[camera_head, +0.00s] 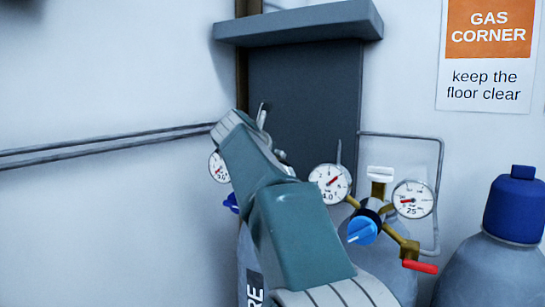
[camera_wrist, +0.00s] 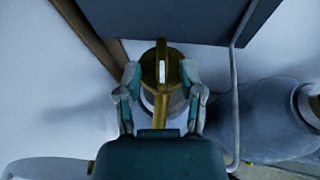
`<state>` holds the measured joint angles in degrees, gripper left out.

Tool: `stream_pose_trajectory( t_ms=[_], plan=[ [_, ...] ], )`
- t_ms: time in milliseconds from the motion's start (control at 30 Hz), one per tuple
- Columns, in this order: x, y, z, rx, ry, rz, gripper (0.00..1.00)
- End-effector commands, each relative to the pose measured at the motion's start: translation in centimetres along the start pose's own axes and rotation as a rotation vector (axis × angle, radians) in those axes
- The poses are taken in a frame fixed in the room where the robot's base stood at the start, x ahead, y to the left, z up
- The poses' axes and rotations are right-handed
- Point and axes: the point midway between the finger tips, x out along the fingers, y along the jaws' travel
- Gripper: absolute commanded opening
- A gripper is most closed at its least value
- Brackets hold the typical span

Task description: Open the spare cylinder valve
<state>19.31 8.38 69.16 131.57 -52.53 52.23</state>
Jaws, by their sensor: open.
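The spare cylinder (camera_head: 250,284) stands behind my arm in the head view; only the letters "RE" of its label show. A gauge (camera_head: 219,167) and a blue knob (camera_head: 231,202) show beside it, left of my arm. The cylinder's valve is hidden there by my arm. In the wrist view, a brass valve (camera_wrist: 151,73) with a narrow white strip on top lies between the fingers of my gripper (camera_wrist: 160,74). The fingers are open, one on each side; I cannot tell whether they touch it. My gripper (camera_head: 271,133) is partly hidden in the head view.
Right of my arm is another regulator with two gauges (camera_head: 330,184), a white handle (camera_head: 380,173), a blue knob (camera_head: 362,231) and a red lever (camera_head: 420,267). A blue-capped cylinder (camera_head: 497,265) stands far right. A grey ledge (camera_head: 300,22) juts out above; pipes (camera_head: 100,145) run along the wall.

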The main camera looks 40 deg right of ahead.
Motion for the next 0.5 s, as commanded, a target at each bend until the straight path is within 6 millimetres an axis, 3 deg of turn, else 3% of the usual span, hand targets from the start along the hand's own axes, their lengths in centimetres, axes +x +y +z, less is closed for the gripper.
stream_pose_trajectory(
  t_ms=[500],
  plan=[
    [-9.8, 0.2, -0.1, -0.002, -0.002, 0.004, 0.50]
  ],
)
